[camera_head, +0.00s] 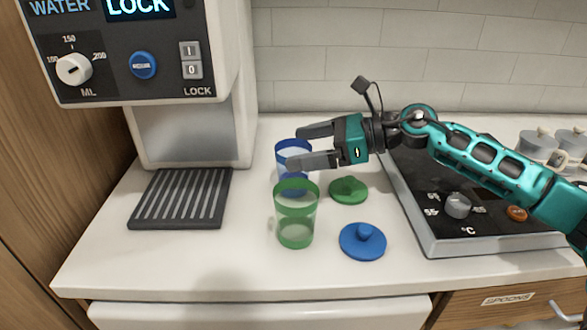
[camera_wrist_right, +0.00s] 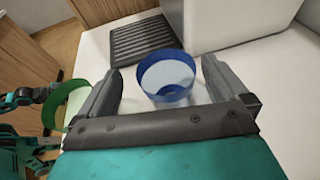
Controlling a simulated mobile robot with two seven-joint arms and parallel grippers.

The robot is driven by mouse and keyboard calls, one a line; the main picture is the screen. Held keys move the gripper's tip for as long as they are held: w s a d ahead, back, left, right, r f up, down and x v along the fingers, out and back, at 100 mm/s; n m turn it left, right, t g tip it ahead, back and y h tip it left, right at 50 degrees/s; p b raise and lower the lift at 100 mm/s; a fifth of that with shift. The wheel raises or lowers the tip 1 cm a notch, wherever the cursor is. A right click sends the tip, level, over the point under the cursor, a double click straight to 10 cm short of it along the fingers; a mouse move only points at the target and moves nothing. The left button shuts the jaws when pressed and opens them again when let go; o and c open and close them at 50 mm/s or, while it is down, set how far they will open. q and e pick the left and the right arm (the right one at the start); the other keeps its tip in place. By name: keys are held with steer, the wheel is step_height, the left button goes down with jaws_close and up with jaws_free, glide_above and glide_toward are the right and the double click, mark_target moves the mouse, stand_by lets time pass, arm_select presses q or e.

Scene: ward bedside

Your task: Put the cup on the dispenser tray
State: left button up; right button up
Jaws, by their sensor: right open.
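A clear blue cup (camera_head: 291,150) stands upright on the counter, behind a clear green cup (camera_head: 296,222). My right gripper (camera_head: 293,149) is open, with its fingers on either side of the blue cup's upper part. In the right wrist view, the blue cup (camera_wrist_right: 166,79) shows between the open fingers (camera_wrist_right: 168,72), with gaps on both sides. The green cup (camera_wrist_right: 67,107) is partly hidden at the left there. The dispenser tray (camera_head: 182,199), dark and slatted, is empty below the water dispenser. It also shows in the right wrist view (camera_wrist_right: 144,38).
The water dispenser (camera_head: 197,136) rises behind the tray. A green lid (camera_head: 348,190) and a blue lid (camera_head: 362,241) lie right of the cups. A heating plate (camera_head: 440,235) and white pots (camera_head: 538,145) stand at the right. The counter between tray and cups is clear.

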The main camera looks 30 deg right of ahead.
mark_target(284, 151)
steer(key=shift+w+d+p+x, duration=0.1)
steer(key=shift+p+x, duration=0.1)
steer(key=shift+x, duration=0.95)
steer(key=shift+w+d+p+x, duration=0.1)
steer(key=shift+p+x, duration=0.1)
steer(key=shift+x, duration=1)
steer(key=shift+f, duration=0.15)
steer(key=c, duration=1.1)
step_height(284, 151, up, 10)
steer(key=shift+p, duration=0.45)
steer(key=shift+c, duration=0.2)
step_height(284, 151, down, 10)
steer(key=shift+f+b, duration=0.1)
steer(key=shift+b, duration=0.4)
steer(key=v, duration=0.2)
steer(key=b+v, duration=0.1)
steer(key=v, duration=0.2)
steer(key=shift+s+a, duration=0.15)
steer(key=shift+s, duration=0.1)
steer(key=shift+c, duration=0.6)
steer(key=shift+s+d+r, duration=0.35)
steer(key=shift+d+r, duration=0.15)
steer(key=shift+a, duration=0.1)
